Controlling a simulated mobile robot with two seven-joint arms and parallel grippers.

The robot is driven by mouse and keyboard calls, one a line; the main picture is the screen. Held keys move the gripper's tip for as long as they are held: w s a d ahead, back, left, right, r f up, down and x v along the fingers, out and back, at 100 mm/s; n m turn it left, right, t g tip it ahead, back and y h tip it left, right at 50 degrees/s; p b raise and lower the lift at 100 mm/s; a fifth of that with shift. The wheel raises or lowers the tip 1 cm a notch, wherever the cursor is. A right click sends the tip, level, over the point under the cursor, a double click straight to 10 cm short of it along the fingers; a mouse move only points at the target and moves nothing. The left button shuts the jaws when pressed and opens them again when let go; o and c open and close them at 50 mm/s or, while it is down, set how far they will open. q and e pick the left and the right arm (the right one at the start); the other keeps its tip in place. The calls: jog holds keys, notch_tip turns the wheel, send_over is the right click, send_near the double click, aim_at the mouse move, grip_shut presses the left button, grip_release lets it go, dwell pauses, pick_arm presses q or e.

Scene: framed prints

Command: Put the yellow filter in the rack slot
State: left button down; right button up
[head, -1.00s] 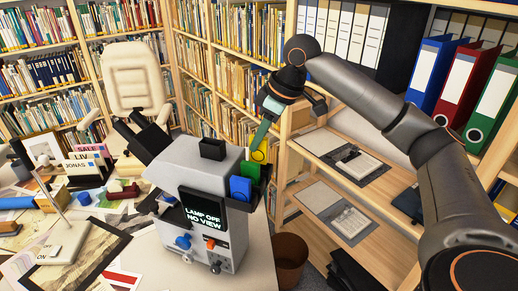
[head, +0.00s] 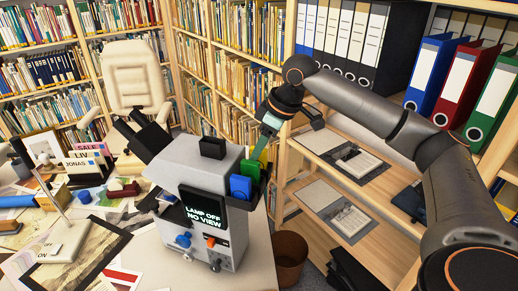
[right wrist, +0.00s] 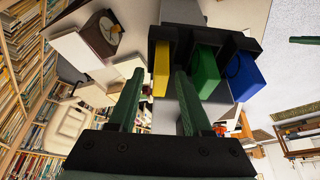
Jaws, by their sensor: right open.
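The yellow filter (right wrist: 161,72) stands in the black rack (right wrist: 160,34) in the right wrist view, beside the green filter (right wrist: 205,72) and the blue filter (right wrist: 240,76). Whether it is fully seated I cannot tell. My right gripper (right wrist: 160,77) is open, its green fingertips on either side of the yellow filter with gaps visible. In the head view, my right gripper (head: 261,148) points down at the rack on the side of the grey microscope (head: 205,165). The blue filter (head: 241,187) and green filter (head: 250,169) show there; the yellow one is hidden. My left gripper is out of view.
The microscope's screen (head: 203,210) reads "LAMP OFF NO VIEW". Prints and papers (head: 85,250) cover the desk at left. A wooden shelf unit with binders (head: 436,75) stands at right, close to my right arm. A brown bin (head: 290,255) stands on the floor.

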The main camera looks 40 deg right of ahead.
jog(key=v, duration=1.2)
jog(key=shift+r, duration=0.2)
